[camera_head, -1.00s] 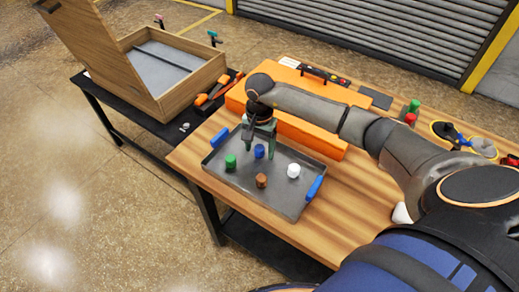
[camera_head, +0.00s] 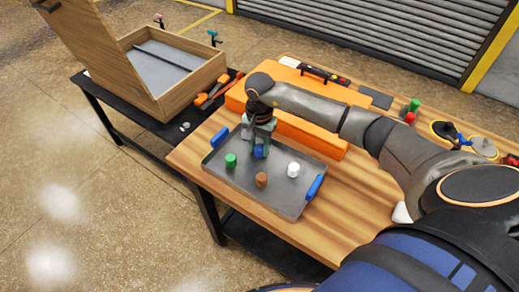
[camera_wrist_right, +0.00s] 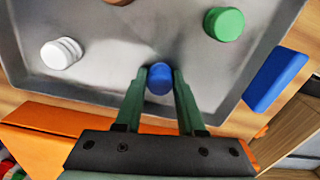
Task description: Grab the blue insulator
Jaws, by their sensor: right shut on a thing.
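The blue insulator (camera_head: 259,151) is between the fingers of my right gripper (camera_head: 258,146), over the back part of the grey tray (camera_head: 233,184). In the right wrist view the blue insulator (camera_wrist_right: 159,79) sits between the two green fingertips of my right gripper (camera_wrist_right: 160,85), which are shut on it. I cannot tell whether it still touches the tray floor. A green insulator (camera_head: 230,160), a brown one (camera_head: 261,180) and a white one (camera_head: 293,169) stand in the tray. My left gripper is not in view.
The tray has blue handles (camera_head: 315,188). A long orange case (camera_head: 310,130) lies behind it on the wooden table (camera_head: 358,206). An open wooden box (camera_head: 184,83) stands on a black table at the left. Several small items lie at the right.

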